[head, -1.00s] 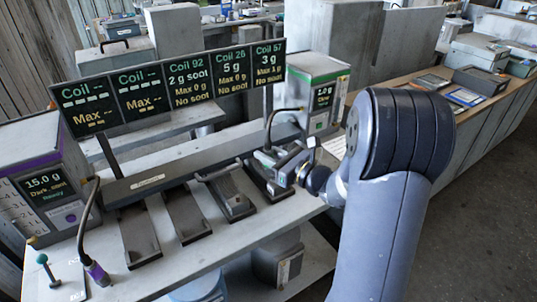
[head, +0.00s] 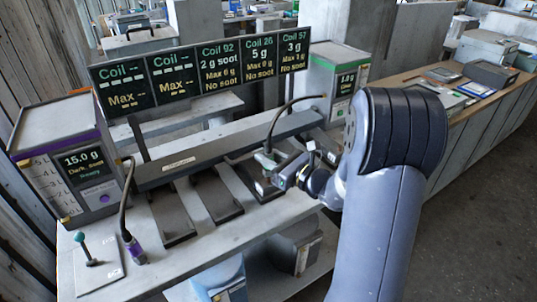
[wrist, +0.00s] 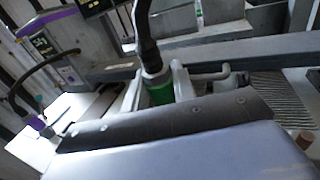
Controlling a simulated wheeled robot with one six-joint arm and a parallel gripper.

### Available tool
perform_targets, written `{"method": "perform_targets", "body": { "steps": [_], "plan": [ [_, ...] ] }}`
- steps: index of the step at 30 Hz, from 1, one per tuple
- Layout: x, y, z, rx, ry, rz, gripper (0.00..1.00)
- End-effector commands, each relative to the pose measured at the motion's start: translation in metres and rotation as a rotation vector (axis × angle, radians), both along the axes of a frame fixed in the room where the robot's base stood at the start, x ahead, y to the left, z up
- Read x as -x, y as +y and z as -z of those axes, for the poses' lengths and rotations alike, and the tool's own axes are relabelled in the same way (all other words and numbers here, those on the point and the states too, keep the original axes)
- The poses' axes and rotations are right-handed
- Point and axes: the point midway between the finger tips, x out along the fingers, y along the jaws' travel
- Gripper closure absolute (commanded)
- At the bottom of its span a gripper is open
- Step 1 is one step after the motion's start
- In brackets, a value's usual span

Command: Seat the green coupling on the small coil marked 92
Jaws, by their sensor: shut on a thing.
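The green coupling (wrist: 160,92) is on the end of a black hose. In the wrist view it sits between the two fingers of my gripper (wrist: 157,88), which is shut on it. In the head view my gripper (head: 274,168) is at the third slot from the left, and the coupling is mostly hidden there. The small coil marked 92 is hard to make out; a dark block (head: 262,188) shows just under my gripper. Whether the coupling touches it I cannot tell. The Coil 92 sign (head: 220,68) is the middle one of the row.
A purple-trimmed box (head: 65,160) stands at the left, its purple-ended hose (head: 137,250) at the bench front. The green-trimmed box (head: 338,80) stands at the right. Two dark slots (head: 170,218) left of my gripper look empty. A green-knobbed lever (head: 82,240) is at front left.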

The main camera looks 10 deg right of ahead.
Motion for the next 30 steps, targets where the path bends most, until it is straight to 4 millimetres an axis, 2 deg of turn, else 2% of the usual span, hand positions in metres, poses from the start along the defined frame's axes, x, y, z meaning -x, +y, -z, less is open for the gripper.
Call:
{"method": "perform_targets", "body": {
  "steps": [13, 30],
  "plan": [
    [0.000, 0.000, 0.003, -0.001, -0.001, 0.000, 1.00],
    [0.000, 0.000, 0.017, -0.001, -0.001, 0.000, 1.00]
  ]
}}
